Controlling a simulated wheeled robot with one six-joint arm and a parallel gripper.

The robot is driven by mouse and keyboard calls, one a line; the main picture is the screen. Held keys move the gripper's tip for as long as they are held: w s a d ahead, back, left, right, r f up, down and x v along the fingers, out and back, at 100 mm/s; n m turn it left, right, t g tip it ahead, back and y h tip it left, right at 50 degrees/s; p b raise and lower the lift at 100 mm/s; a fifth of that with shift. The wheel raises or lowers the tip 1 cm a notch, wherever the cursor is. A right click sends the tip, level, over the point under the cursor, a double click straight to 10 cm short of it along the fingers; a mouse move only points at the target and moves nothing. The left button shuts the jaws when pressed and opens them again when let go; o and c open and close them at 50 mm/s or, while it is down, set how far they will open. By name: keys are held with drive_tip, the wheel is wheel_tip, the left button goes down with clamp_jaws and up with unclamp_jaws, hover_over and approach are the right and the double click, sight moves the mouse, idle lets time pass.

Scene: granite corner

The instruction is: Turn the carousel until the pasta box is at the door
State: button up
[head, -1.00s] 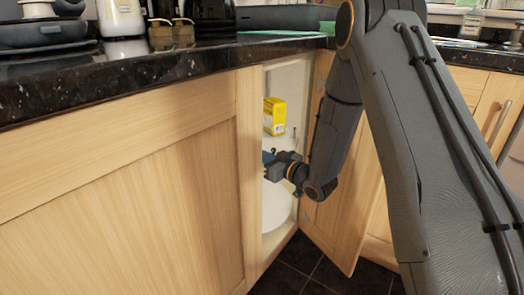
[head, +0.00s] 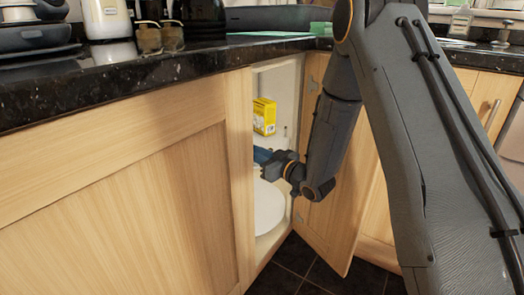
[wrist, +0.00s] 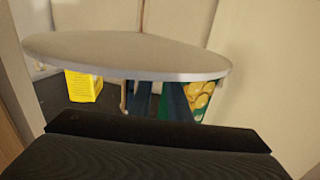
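A yellow box (head: 264,116) stands inside the open corner cabinet in the head view; its label is too small to read. A pale round carousel shelf (head: 268,208) shows below it. My gripper (head: 262,156) reaches into the cabinet below the box, with its blue fingertips partly hidden by the cabinet frame. In the wrist view a round carousel shelf (wrist: 130,52) spans the picture, with a yellow box (wrist: 84,86) at its left and a green can with yellow pictures (wrist: 203,97) at right. Two blue fingers (wrist: 160,100) appear apart, close to the can; contact is unclear.
The cabinet door (head: 340,215) stands open to the right of the opening, close to my arm. The cabinet front (head: 120,210) bounds the left. The dark granite worktop (head: 100,75) lies above, with jars and appliances. Dark floor tiles (head: 300,268) show below.

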drive_tip(key=shift+s+d, duration=0.45)
drive_tip(key=shift+s, duration=0.1)
drive_tip(key=s+a+p, duration=0.1)
drive_tip(key=s+p, duration=0.2)
drive_tip(key=s, duration=0.4)
drive_tip(key=shift+s+p, duration=0.15)
drive_tip(key=shift+p, duration=0.2)
idle(0.5)
drive_tip(key=p+v, duration=0.1)
drive_tip(key=v, duration=0.6)
drive_tip(key=shift+s+d+p, duration=0.2)
drive_tip(key=shift+s+p, duration=0.05)
drive_tip(key=shift+p, duration=0.15)
drive_tip(key=shift+o, duration=1.4)
drive_tip(key=shift+w, duration=0.15)
drive_tip(key=m+t+h+p, duration=0.4)
drive_tip(key=m+h, duration=0.2)
drive_tip(key=h, duration=0.3)
approach(268, 147)
drive_tip(key=shift+s+r, duration=1.25)
drive_tip(key=shift+r, duration=0.2)
drive_tip(key=w, duration=0.2)
drive_tip(key=w+a+b, duration=0.1)
drive_tip(key=w, duration=0.2)
drive_tip(key=w+a+b, duration=0.1)
drive_tip(key=w, duration=0.1)
drive_tip(key=shift+w, duration=0.2)
